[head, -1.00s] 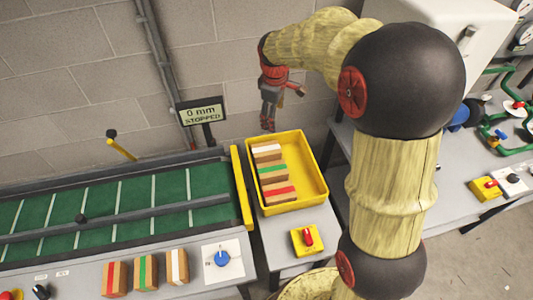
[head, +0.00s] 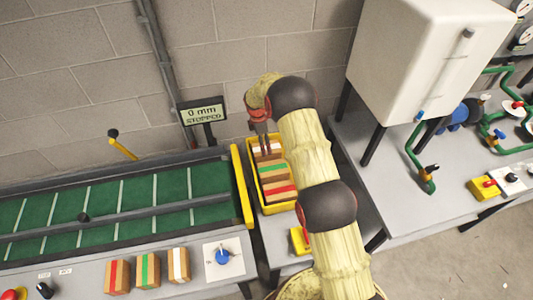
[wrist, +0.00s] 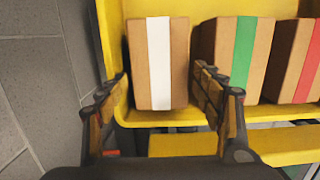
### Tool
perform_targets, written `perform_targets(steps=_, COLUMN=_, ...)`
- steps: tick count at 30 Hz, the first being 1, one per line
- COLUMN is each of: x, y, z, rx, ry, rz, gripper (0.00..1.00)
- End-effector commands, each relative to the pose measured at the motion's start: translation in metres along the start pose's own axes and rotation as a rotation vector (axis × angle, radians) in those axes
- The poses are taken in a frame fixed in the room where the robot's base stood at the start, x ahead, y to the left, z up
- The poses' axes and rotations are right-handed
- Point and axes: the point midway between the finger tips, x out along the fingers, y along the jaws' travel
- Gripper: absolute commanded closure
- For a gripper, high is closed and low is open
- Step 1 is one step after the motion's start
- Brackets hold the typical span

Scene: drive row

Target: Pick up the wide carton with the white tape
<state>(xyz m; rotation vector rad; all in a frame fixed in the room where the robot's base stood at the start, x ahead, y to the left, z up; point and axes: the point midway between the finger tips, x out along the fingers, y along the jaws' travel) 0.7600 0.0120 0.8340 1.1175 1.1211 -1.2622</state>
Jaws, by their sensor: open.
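A brown carton with a white tape stripe (wrist: 159,62) stands in the yellow tray (wrist: 112,35), at one end of a row. In the head view it is at the tray's far end (head: 269,154), partly hidden by my arm. A green-taped carton (wrist: 236,55) and a red-taped carton (wrist: 298,62) stand beside it. My gripper (wrist: 160,76) is open, its fingers spread to either side of the white-taped carton's near end. The right fingertip lies close to the gap before the green-taped carton. I cannot tell whether either finger touches. In the head view my gripper (head: 262,134) is over the tray's far end.
Three more cartons, taped red (head: 117,277), green (head: 147,270) and white (head: 177,265), stand on the panel before the green conveyor (head: 120,200). A display (head: 202,112) reads 0 mm, stopped. A white tank (head: 420,60) stands right. A wall is close left in the wrist view.

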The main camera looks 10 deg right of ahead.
Motion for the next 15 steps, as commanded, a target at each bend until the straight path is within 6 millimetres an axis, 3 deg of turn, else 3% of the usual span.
perform_targets(steps=8, x=0.025, y=-0.001, z=0.002, rx=0.002, ry=0.0, rz=-0.002, gripper=0.33)
perform_targets(steps=15, x=0.059, y=-0.001, z=0.005, rx=0.002, ry=0.0, rz=-0.002, gripper=0.33)
